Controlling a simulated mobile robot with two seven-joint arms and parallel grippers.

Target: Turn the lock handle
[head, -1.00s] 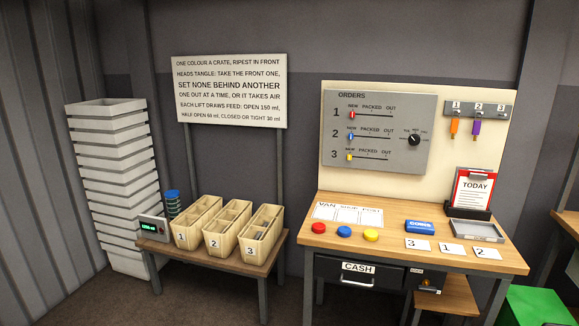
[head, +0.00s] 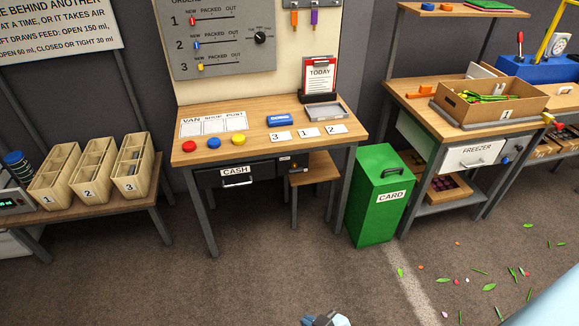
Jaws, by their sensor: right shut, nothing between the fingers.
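A small dark lock box (head: 293,165) with a little label and an orange-brass part sits under the desk top, right of the cash drawer (head: 238,176). Its handle is too small to tell its position. The cash drawer has a pale bar handle and looks shut. My right gripper (head: 325,319) shows only in part at the bottom edge, shut and empty, well apart from the desk. My left gripper is not in view.
A green card bin (head: 376,205) stands right of the desk. Further right is a bench with a freezer drawer (head: 478,154) and a cardboard box (head: 492,97). Leaves and petals litter the right floor. The floor before the desk is clear.

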